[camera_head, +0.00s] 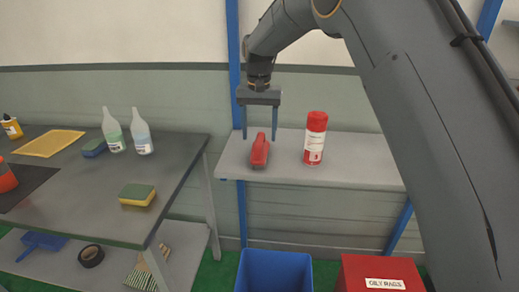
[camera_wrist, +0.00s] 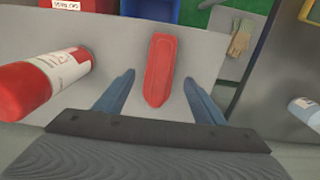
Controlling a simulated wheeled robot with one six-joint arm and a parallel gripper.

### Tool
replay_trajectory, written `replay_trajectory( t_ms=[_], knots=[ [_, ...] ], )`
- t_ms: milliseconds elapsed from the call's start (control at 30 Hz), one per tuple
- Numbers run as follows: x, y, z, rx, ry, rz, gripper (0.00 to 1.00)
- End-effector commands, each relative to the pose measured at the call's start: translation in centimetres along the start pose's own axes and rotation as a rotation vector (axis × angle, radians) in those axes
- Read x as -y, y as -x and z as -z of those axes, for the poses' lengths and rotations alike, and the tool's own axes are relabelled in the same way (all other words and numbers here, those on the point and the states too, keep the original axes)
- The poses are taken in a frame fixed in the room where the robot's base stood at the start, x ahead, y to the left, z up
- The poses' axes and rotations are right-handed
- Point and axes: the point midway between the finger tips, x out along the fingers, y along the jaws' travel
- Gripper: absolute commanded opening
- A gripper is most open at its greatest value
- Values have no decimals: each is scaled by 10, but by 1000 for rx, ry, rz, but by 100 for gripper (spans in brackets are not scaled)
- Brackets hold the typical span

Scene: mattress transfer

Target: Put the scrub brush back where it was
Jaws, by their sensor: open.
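The scrub brush (camera_head: 260,152) appears to be the long red object lying on the grey wall shelf (camera_head: 350,172), to the left of a red and white can. It also shows in the wrist view (camera_wrist: 159,70), pointing lengthwise away from my gripper; no bristles are visible. My gripper (camera_head: 259,138) is open and points down over the brush. In the wrist view my gripper's fingers (camera_wrist: 159,80) appear on either side of the brush, with a gap on both sides. I cannot tell how far the fingertips are above the shelf.
The red and white can (camera_head: 315,138) stands close on the right. Below are a blue bin (camera_head: 274,272) and a red oily-rags box (camera_head: 375,272).

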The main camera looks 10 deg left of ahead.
Motion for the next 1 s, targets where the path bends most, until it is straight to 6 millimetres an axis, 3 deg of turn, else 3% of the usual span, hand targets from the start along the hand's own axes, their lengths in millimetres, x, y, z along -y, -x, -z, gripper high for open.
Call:
replay_trajectory(
  t_ms=[100,300,633,767,1000],
  knots=[
    [0,20,1,-3,0,1,63],
    [0,42,0,0,0,0,63],
    [-8,45,-2,0,-3,0,63],
    [-42,38,-10,-7,-11,3,63],
    [-144,9,-62,-36,-27,12,63]
  ],
)
